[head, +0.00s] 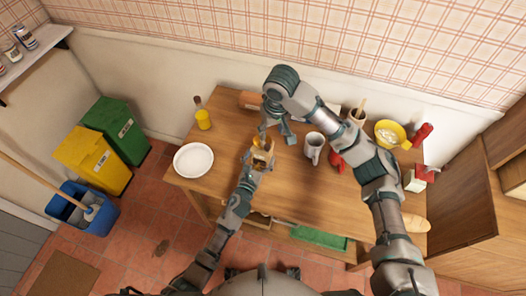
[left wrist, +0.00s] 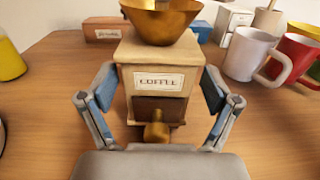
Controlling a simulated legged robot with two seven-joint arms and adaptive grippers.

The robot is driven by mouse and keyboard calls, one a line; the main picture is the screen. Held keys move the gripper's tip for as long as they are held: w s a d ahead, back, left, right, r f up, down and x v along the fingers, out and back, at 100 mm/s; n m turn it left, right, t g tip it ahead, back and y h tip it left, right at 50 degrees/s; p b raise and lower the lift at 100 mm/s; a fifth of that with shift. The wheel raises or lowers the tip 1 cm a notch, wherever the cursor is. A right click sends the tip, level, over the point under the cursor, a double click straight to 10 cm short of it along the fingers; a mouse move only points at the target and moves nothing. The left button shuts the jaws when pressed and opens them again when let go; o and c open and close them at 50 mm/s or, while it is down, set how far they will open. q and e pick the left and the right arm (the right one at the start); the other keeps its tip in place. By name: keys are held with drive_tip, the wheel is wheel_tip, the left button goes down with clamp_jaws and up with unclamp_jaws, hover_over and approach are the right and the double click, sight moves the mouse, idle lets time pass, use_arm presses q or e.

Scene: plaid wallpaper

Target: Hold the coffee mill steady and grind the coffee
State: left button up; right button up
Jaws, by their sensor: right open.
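The coffee mill (head: 258,160) stands upright on the wooden table (head: 225,140). In the left wrist view it is a pale wooden box (left wrist: 158,62) with a COFFEE label, a brass bowl on top and a dark drawer with a brass knob. My right gripper (head: 277,130) is open and empty, pointing down just behind the mill's top. The mill's crank cannot be made out.
A grey mug (head: 314,145) stands right of the mill, with a red mug (head: 336,160) beside it. A white plate (head: 193,160) and a yellow bottle (head: 203,120) are on the left. A yellow bowl (head: 390,133) is at the back right. The table between mill and plate is clear.

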idle(0.3)
use_arm(q)
drive_tip(key=v, duration=1.2)
drive_tip(key=shift+f, duration=0.1)
